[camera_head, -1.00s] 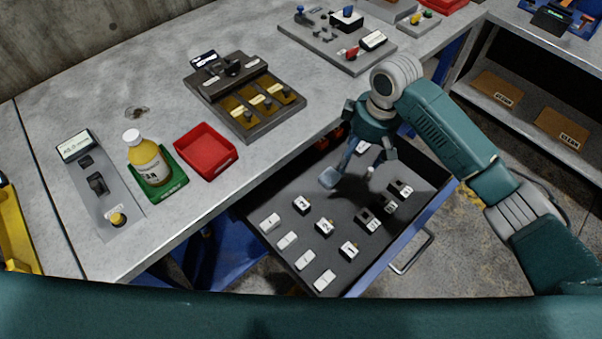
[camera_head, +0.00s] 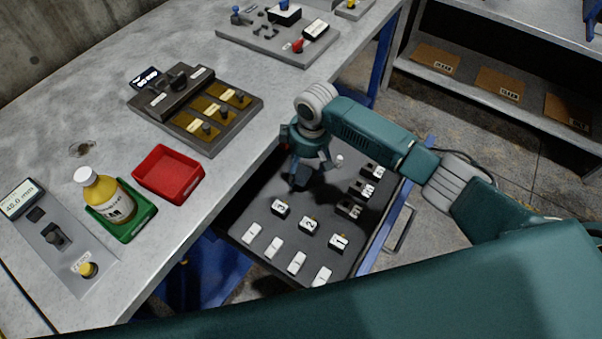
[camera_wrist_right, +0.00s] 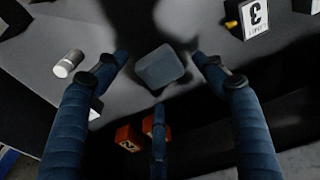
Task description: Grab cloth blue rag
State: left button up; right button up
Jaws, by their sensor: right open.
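A small grey-blue folded block, which looks like the cloth blue rag (camera_wrist_right: 160,68), lies on the dark drawer floor in the right wrist view. My right gripper (camera_head: 309,172) is over the open drawer (camera_head: 281,228), fingers pointing down. In the wrist view its fingers are spread, with the rag seen between and beyond the tips. It holds nothing; I cannot tell how far the tips are above the rag. In the head view the rag is mostly hidden by the fingers and shadow. My left gripper is not in view.
A white cylinder (camera_wrist_right: 68,63) lies left of the rag. Several numbered tags (camera_head: 308,224) stand in the drawer. Red numbered blocks (camera_wrist_right: 128,138) show near the lower finger. The bench holds a yellow bottle (camera_head: 105,197), a red tray (camera_head: 168,174) and control panels.

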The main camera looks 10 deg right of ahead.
notch_tip(320, 180, down, 2)
jog(key=shift+w+a+f, duration=0.1)
jog(key=shift+c, duration=0.2)
jog(key=c, duration=1.2)
jog(key=shift+o, duration=0.2)
